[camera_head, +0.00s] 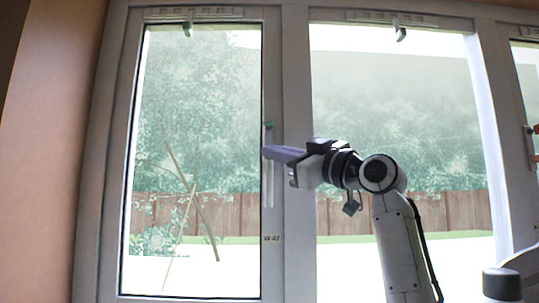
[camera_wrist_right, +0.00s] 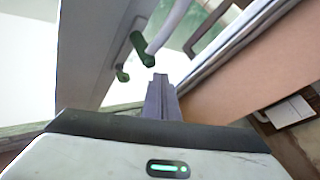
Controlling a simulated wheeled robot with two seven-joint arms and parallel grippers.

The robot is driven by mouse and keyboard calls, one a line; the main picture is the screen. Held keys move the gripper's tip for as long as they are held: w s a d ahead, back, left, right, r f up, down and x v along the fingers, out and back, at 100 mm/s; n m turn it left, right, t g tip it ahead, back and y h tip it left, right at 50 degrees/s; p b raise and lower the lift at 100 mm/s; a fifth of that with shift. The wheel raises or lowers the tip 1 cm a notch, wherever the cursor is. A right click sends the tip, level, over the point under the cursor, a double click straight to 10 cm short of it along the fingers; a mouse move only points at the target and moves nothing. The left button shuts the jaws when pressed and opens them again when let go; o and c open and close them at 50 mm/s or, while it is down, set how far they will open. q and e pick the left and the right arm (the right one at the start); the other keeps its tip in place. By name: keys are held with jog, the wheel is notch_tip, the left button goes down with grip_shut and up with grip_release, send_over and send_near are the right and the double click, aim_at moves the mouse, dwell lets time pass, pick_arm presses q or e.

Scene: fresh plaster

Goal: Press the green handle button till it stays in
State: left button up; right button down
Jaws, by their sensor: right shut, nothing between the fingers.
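The window handle (camera_head: 268,178) is a pale upright lever on the frame between the left and middle panes. A small green part (camera_head: 269,125) shows at its top. My right gripper (camera_head: 270,153) comes in from the right, shut and empty, its fingertips over the upper part of the handle, just below the green part. In the right wrist view, the shut fingers (camera_wrist_right: 160,82) point toward a green piece (camera_wrist_right: 142,46) joined to the pale lever (camera_wrist_right: 170,25). A gap seems to lie between them. A second green piece (camera_wrist_right: 122,73) shows to its left. My left gripper is not in view.
The left window pane (camera_head: 210,100) and the middle pane (camera_head: 400,110) sit in grey frames. Another handle (camera_head: 530,143) is on the frame at the far right. A bare tan wall (camera_head: 50,150) stands at the left. Small catches (camera_head: 187,30) hang at the top.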

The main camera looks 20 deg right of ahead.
jog(key=shift+w, duration=0.1)
jog(key=shift+w+d, duration=0.15)
jog(key=shift+w, duration=0.2)
jog(key=shift+w+d, duration=0.1)
jog(key=shift+w, duration=0.35)
dwell(0.8)
jog(key=shift+s+a+b, duration=0.25)
jog(key=shift+s+b, duration=0.4)
jog(key=shift+s, duration=0.25)
